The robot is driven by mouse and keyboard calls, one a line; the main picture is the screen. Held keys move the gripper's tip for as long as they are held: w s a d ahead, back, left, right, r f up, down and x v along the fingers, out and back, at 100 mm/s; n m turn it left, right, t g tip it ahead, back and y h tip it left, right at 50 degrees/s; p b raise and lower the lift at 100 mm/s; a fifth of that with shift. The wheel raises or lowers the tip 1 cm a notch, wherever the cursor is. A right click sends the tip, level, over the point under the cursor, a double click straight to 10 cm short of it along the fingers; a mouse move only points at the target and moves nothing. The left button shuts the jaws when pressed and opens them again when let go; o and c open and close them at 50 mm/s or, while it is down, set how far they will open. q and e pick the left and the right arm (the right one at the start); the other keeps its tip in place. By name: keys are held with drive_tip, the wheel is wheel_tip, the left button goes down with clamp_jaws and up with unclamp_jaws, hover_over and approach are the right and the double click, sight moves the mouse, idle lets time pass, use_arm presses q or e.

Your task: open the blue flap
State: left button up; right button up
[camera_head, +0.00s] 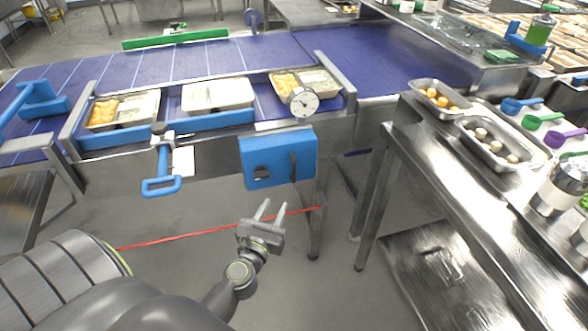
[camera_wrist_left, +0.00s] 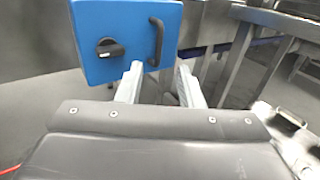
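The blue flap (camera_head: 277,157) is the front of a blue box under the conveyor's near edge, in the middle of the head view. It looks closed. It has a black knob (camera_head: 262,172) on its left and a black upright handle (camera_head: 293,165) on its right. In the left wrist view the flap (camera_wrist_left: 100,20) fills the upper middle, with the knob (camera_wrist_left: 108,48) and the handle (camera_wrist_left: 156,41). My left gripper (camera_head: 272,211) is open and empty, below and in front of the flap. In the wrist view its fingers (camera_wrist_left: 160,80) point toward the handle, apart from it. My right gripper is not visible.
Trays of food (camera_head: 218,95) stand on the conveyor (camera_head: 200,60) above. A blue-handled tool (camera_head: 162,172) hangs left of the flap. A steel table (camera_head: 450,195) stands on the right with metal pans (camera_head: 490,143) and coloured scoops. A red line (camera_head: 190,236) crosses the floor behind my left gripper.

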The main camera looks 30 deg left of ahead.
sight(294, 168)
use_arm(q)
drive_tip(key=x, duration=1.5)
drive_tip(key=shift+w+a, duration=0.1)
drive_tip(key=shift+w, duration=0.15)
drive_tip(key=shift+c, duration=0.3)
clamp_jaws()
